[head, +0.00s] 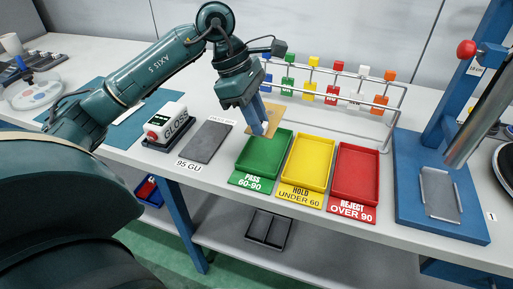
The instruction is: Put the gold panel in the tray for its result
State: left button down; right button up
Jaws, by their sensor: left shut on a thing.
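My left gripper (262,127) points down just behind the green tray and is shut on the gold panel (268,111). The panel is partly hidden by the fingers, and I cannot tell how far it is above the table. The green tray (246,172) is labelled PASS 60-90. The yellow tray (284,178), in the middle, is labelled HOLD UNDER 60. The red tray (335,188), on the right, is labelled REJECT OVER 90. All three look empty. The gloss meter (174,126) stands left of them; its small display is unreadable. My right gripper is not in view.
A dark grey slab (205,142) lies between meter and green tray, with a 95 GU label (188,166) in front. A wire rack (393,120) with several coloured tags stands behind the trays. A blue stand (410,190) holding a grey panel (441,207) is at the right.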

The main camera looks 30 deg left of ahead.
pick_arm(q)
notch_tip(320, 180, down, 9)
jog(key=shift+f, duration=0.35)
jog(key=c, duration=1.5)
grip_release()
jog(key=shift+c, duration=0.2)
jog(key=shift+r+p, duration=0.35)
jog(key=shift+p, duration=0.05)
jog(key=v, duration=1.1)
jog(key=shift+r+b, duration=0.35)
jog(key=shift+b, duration=0.05)
jog(key=shift+s+a, duration=0.1)
jog(key=shift+a, duration=0.05)
